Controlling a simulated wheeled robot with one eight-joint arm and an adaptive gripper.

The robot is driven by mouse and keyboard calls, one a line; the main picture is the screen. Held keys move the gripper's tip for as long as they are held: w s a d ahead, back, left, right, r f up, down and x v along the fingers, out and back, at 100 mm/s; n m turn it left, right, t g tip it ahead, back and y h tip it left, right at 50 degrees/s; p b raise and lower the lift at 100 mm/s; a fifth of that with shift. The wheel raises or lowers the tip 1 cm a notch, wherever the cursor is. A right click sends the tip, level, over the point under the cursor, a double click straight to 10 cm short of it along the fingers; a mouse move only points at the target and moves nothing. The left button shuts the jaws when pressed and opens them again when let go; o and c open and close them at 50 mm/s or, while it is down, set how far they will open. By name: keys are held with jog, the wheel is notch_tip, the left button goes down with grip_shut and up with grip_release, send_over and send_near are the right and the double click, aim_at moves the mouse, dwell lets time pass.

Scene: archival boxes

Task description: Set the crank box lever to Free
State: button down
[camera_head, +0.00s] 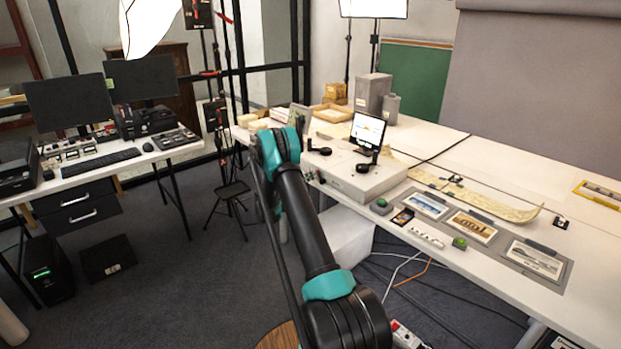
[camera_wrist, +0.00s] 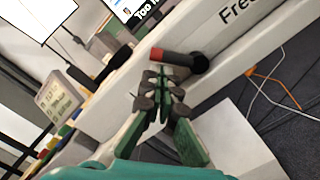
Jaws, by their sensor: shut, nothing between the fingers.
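The crank box (camera_head: 362,184) is a white box on the long table in the head view, with a tablet and black cranks on top. In the wrist view its white front face (camera_wrist: 225,47) carries the word "Free" (camera_wrist: 238,10). The lever (camera_wrist: 172,57) on that face has a black round hub and a red-and-black arm. It points left in the picture, away from the word. My gripper (camera_wrist: 166,84) is shut and empty, its fingertips just below the lever in the picture. I cannot tell whether they touch it.
The tablet (camera_head: 368,130) stands on the box, near the cranks. Framed pictures (camera_head: 470,227) and small items lie along the table to the right. A white block (camera_head: 345,236) stands under the table, with cables on the floor beside it.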

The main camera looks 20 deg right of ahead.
jog(key=shift+s+r+m, duration=0.15)
jog(key=shift+r+m, duration=0.15)
jog(key=shift+m, duration=0.5)
jog(key=shift+s+d+r+m, duration=0.2)
jog(key=shift+r+m, duration=0.1)
jog(key=shift+m, duration=0.5)
jog(key=m, duration=0.1)
jog(key=s+r+m, duration=0.1)
jog(key=m, duration=0.1)
jog(key=shift+d+m, duration=0.15)
jog(key=shift+m, duration=0.15)
jog(key=m, duration=0.1)
jog(key=s+m, duration=0.1)
jog(key=shift+s+d+r+m, duration=0.1)
jog(key=shift+d+r+m, duration=0.1)
jog(key=shift+m, duration=0.2)
jog(key=m, duration=0.1)
jog(key=s+m, duration=0.1)
jog(key=m, duration=0.1)
jog(key=shift+s+d, duration=0.15)
jog(key=shift+d, duration=0.1)
jog(key=shift+s, duration=0.3)
